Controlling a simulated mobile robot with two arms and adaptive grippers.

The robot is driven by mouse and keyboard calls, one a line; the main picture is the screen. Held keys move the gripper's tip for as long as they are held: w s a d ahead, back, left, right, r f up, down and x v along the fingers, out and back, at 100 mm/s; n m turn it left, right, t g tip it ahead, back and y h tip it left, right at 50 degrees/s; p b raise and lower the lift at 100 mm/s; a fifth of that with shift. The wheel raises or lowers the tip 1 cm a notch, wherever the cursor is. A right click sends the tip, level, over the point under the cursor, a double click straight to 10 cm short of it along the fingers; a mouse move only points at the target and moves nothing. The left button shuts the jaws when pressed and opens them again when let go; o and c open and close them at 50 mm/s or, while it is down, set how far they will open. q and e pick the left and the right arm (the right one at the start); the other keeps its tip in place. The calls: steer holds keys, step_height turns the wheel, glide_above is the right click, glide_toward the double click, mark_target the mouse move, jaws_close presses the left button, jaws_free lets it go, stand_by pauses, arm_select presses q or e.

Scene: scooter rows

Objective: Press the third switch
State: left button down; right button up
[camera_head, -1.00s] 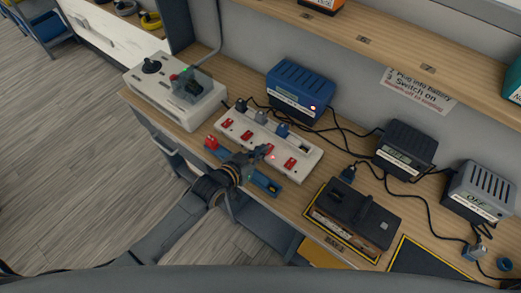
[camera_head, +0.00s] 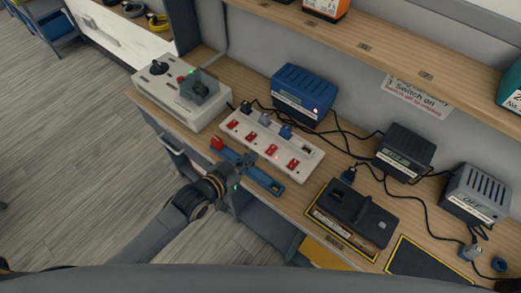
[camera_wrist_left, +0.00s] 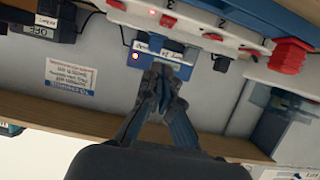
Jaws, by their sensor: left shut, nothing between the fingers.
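A white power strip (camera_head: 232,118) with a row of red switches lies on the bench. Its third switch (camera_head: 272,150) from the left is uncovered, with a small bright spot beside it. My left gripper (camera_head: 246,160) is shut and empty, just in front of the strip and apart from the third switch, over a blue bar-shaped tool. In the left wrist view the closed fingers (camera_wrist_left: 163,75) point toward the strip (camera_wrist_left: 190,12), which shows upside down at the top with several red switches. My right gripper is not in view.
A blue charger (camera_head: 303,93) stands behind the strip, with plugs and black cables between. A grey control box (camera_head: 182,102) is to the left, a black battery unit (camera_head: 356,215) to the right. The blue tool (camera_head: 262,178) lies along the bench's front edge.

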arm_select(q)
steer(key=s+a, duration=0.2)
steer(key=s, duration=0.1)
steer(key=shift+a+r, duration=0.1)
steer(key=shift+r, duration=0.1)
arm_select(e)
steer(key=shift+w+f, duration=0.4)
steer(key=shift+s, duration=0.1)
